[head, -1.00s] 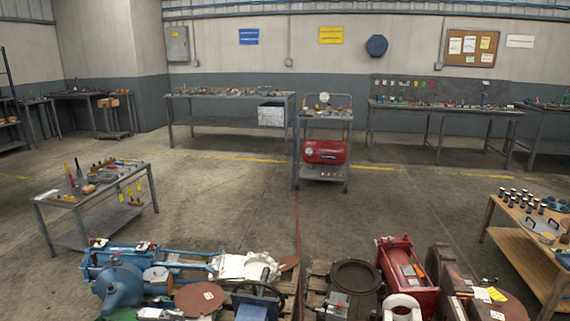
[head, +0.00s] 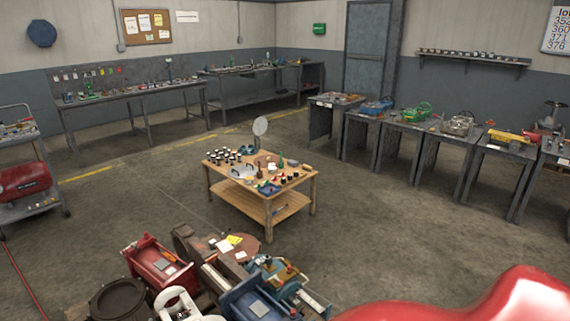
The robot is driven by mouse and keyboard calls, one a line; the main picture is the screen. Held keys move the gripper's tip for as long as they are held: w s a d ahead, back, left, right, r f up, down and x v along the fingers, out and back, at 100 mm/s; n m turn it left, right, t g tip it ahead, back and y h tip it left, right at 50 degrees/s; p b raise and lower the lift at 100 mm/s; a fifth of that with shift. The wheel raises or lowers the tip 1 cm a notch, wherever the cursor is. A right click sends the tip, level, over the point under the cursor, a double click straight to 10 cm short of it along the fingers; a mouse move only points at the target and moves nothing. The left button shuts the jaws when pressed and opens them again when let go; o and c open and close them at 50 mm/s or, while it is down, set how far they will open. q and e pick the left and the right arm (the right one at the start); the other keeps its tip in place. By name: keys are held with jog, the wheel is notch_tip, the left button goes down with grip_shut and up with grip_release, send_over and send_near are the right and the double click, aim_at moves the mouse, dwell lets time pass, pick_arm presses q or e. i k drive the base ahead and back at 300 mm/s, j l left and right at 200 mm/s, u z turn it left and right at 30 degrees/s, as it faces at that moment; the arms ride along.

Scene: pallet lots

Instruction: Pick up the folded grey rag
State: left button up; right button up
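I cannot make out a folded grey rag for certain in the head view. The wooden table (head: 265,225) in the middle carries many small items, among them dark-capped jars, a flat grey piece (head: 243,171) with dark handles and a round disc on a stand (head: 260,126). These are too small to identify surely. Neither of my grippers is in view.
Machine parts lie along the front, including a red housing (head: 160,262) and a blue block (head: 255,304). A long bench (head: 135,92) stands at the back left. Several grey stands (head: 423,160) line the right. A trolley (head: 45,208) is at the left edge.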

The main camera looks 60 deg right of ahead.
aim_at(292, 163)
jog(key=z, duration=1.85)
jog(key=i+l+z, duration=0.4)
jog(key=l, duration=0.15)
jog(key=i+l+z, duration=0.8)
jog(key=i, duration=0.25)
jog(key=i+l, duration=0.1)
jog(key=i, duration=0.75)
jog(key=i+l+u, duration=0.1)
jog(key=i, duration=0.75)
jog(key=i+j+u, duration=0.1)
jog(key=i+u, duration=0.5)
jog(key=u, duration=0.15)
jog(key=i+u, duration=0.4)
jog(key=i+l+u, duration=0.15)
jog(key=u, duration=0.25)
jog(key=i+j+u, duration=0.15)
jog(key=i+u, duration=0.8)
jog(key=i, duration=0.15)
